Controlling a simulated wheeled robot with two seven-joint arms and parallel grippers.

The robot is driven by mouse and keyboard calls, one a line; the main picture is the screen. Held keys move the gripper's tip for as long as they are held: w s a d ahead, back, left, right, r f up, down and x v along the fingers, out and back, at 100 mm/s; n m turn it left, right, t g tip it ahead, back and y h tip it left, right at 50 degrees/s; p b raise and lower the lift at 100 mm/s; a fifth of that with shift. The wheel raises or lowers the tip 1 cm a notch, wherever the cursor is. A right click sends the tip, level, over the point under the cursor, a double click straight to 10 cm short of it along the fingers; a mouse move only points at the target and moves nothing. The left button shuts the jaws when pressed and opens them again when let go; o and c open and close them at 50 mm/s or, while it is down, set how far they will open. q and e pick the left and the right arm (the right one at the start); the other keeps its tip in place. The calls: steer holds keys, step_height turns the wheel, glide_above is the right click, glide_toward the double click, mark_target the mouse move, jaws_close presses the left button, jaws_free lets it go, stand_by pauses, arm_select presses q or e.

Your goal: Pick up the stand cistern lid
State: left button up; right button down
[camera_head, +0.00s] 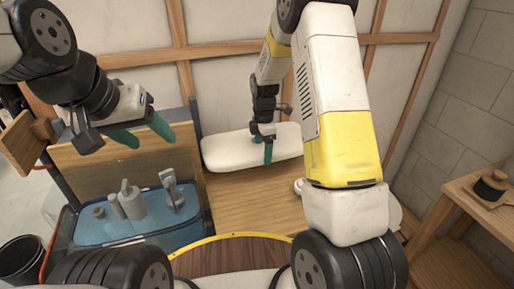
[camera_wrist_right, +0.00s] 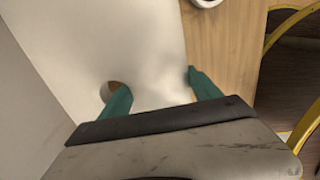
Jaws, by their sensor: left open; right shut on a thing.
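The cistern lid (camera_head: 226,152) is a long white slab with rounded corners, lying flat by the back wall above a wooden surface. It fills much of the right wrist view (camera_wrist_right: 150,45), where a round hole shows in it. My right gripper (camera_head: 263,147) is shut on the lid from above. In the right wrist view (camera_wrist_right: 152,84) one green finger is at the hole and the other is at the lid's edge. I cannot tell whether the lid is raised. My left gripper (camera_head: 141,132) is open and empty, to the left of the lid.
A black bucket (camera_head: 20,262) is at far left. A wooden table (camera_head: 465,190) stands at right.

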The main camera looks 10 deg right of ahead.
steer(key=s+d, duration=0.2)
steer(key=s, duration=0.7)
steer(key=s+d+r, duration=0.1)
steer(key=s, duration=0.9)
steer(key=shift+d, duration=0.4)
